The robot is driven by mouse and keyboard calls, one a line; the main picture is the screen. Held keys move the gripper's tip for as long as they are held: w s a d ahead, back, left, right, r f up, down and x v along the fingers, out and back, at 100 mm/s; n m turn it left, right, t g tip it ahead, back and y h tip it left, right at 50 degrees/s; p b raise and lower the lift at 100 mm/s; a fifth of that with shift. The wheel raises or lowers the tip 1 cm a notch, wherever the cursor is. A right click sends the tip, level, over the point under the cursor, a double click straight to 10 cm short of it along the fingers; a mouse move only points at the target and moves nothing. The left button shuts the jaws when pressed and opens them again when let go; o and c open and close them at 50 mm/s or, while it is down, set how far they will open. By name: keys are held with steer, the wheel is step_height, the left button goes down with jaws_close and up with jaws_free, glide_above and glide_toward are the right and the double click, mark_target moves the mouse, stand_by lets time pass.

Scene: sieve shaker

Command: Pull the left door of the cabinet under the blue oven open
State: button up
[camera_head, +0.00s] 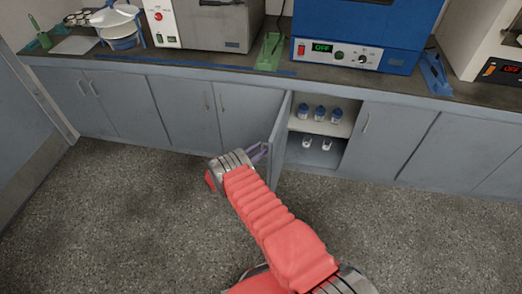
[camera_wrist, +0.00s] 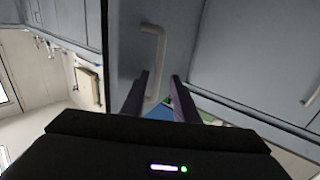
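The blue oven (camera_head: 368,30) stands on the counter. Below it, the grey left door (camera_head: 279,143) of the cabinet is swung well open, standing out from the front. My gripper (camera_head: 262,150) is at the outer side of this door, left of it. In the wrist view, the door (camera_wrist: 185,30) fills the upper middle, with its pale bar handle (camera_wrist: 157,60). My gripper's dark fingers (camera_wrist: 160,92) are apart, with the handle's lower end showing between them, nearer the left finger. I cannot tell whether they touch it.
Inside the cabinet, several blue-capped bottles (camera_head: 320,113) stand on a shelf (camera_head: 310,125), with white items (camera_head: 326,144) below. The right door (camera_head: 372,140) is shut. Closed grey doors (camera_head: 185,108) continue to the left. The speckled floor (camera_head: 120,220) in front is clear.

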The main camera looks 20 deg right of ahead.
steer(key=v, duration=1.3)
steer(key=shift+a, duration=0.3)
steer(key=shift+s, duration=0.15)
